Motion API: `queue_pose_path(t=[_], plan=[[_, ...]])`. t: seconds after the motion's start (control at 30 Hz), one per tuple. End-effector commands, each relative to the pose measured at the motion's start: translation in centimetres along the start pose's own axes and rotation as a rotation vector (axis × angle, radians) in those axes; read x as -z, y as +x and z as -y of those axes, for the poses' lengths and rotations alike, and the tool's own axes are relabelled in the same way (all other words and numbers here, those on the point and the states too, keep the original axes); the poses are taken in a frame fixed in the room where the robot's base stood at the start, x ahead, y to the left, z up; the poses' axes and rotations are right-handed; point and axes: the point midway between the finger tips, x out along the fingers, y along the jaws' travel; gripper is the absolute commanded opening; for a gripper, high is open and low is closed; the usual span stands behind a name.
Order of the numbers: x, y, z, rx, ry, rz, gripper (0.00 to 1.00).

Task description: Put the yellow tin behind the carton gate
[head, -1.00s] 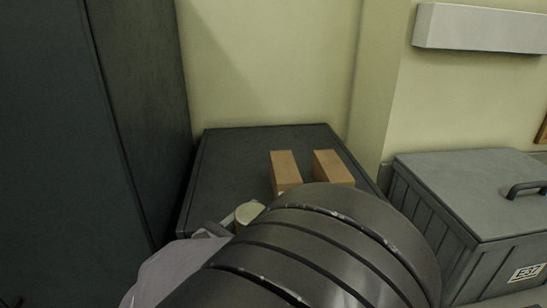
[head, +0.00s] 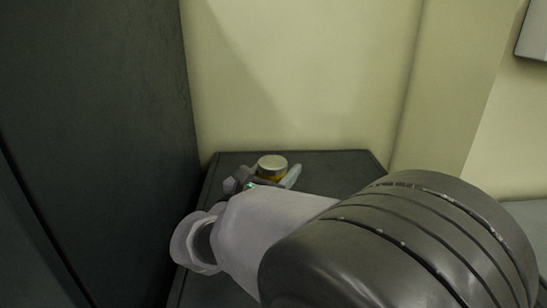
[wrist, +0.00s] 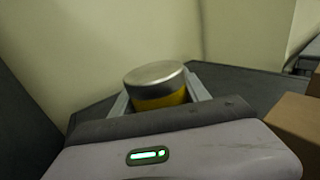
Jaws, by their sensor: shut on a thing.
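The yellow tin (head: 271,165) has a pale metal lid and a yellow side, and it is upright near the back of the dark tabletop. My gripper (head: 272,177) is shut on it, with one finger on each side. In the wrist view the tin (wrist: 158,85) sits between the fingers, its lower part hidden by the gripper body. I cannot tell whether its base touches the top. My arm hides the cartons in the head view.
The dark tabletop (head: 335,163) ends at a pale wall (head: 300,80) just behind the tin. A tall dark cabinet (head: 95,120) stands close on the left. Some bare top shows right of the tin.

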Motion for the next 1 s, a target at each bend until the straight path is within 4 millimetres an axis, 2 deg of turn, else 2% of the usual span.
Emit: queue_pose_path(t=[0.03, 0.1, 0.33, 0.4, 0.5, 0.8, 0.83, 0.93, 1.0], plan=[[0.3, 1.3, 0.0, 0.003, 0.001, 0.001, 0.0], [0.3, 2.6, -0.1, 0.002, 0.001, 0.001, 0.0], [0.8, 5.1, -0.3, 0.001, 0.001, 0.0, 0.0], [2.8, 4.9, -0.4, -0.001, -0.001, 0.0, 0.0], [4.2, 4.9, -0.3, -0.001, 0.0, 0.0, 0.0], [4.2, 4.8, -0.3, -0.001, 0.002, 0.0, 0.0], [4.3, 4.8, -0.3, -0.001, 0.001, 0.0, 0.55], [4.2, 4.8, -0.3, 0.0, 0.001, 0.0, 0.75], [4.2, 4.8, -0.3, 0.0, 0.001, 0.0, 0.76]])
